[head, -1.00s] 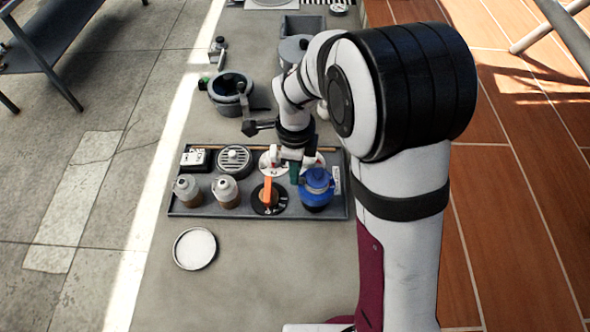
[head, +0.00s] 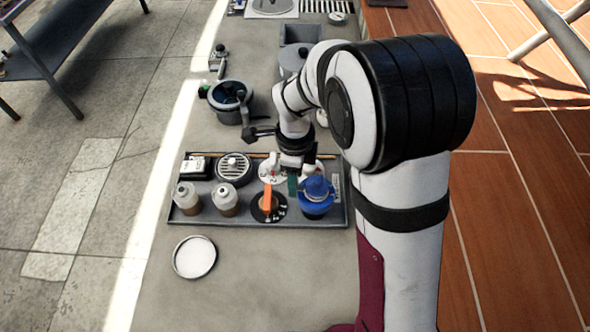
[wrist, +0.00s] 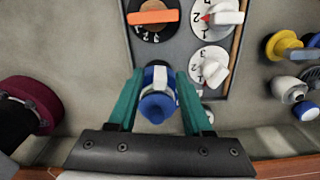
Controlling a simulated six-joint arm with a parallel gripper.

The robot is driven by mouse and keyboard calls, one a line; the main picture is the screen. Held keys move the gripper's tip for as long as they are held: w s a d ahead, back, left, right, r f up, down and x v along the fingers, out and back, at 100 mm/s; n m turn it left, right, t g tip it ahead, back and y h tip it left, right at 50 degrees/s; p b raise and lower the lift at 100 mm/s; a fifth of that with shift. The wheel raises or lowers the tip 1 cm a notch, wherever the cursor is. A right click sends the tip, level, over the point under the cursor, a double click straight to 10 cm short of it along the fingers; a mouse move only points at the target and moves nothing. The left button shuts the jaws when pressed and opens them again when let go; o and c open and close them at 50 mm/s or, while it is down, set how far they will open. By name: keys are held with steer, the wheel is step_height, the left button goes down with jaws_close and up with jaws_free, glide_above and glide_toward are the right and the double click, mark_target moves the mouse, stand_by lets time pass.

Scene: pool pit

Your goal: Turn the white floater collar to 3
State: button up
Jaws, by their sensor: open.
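Two white numbered dials, each with a white bar-shaped knob, show in the wrist view. The upper one (wrist: 226,17) has a red pointer. The lower one (wrist: 214,73) lies beside my right finger. I cannot tell which is the named collar or read its setting surely. The head view shows the first dial (head: 271,172); my wrist partly hides the other. My gripper (wrist: 157,82) is open, its teal fingers pointing down over the tray. Between them in the wrist view appears a blue object with a white top (wrist: 158,105); contact cannot be told. It also shows in the head view (head: 316,200).
The grey tray (head: 240,221) also holds an orange-handled black dial (head: 267,203), a round grille (head: 234,166) and two white-topped bottles (head: 187,199). A white dish (head: 194,257) lies in front. A dark pot (head: 231,100) stands behind.

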step_height(320, 180, up, 16)
steer(key=shift+f, duration=0.2)
steer(key=s+d+f+n+y, duration=0.1)
steer(key=s+d+f+n, duration=0.1)
steer(key=s+n, duration=0.5)
steer(key=s+d+f+n, duration=0.2)
steer(key=s+d+n, duration=0.3)
steer(key=s, duration=1.1)
steer(key=shift+d+n+y, duration=0.2)
steer(key=shift+n+y, duration=0.2)
steer(key=shift+n, duration=0.8)
steer(key=shift+f, duration=0.1)
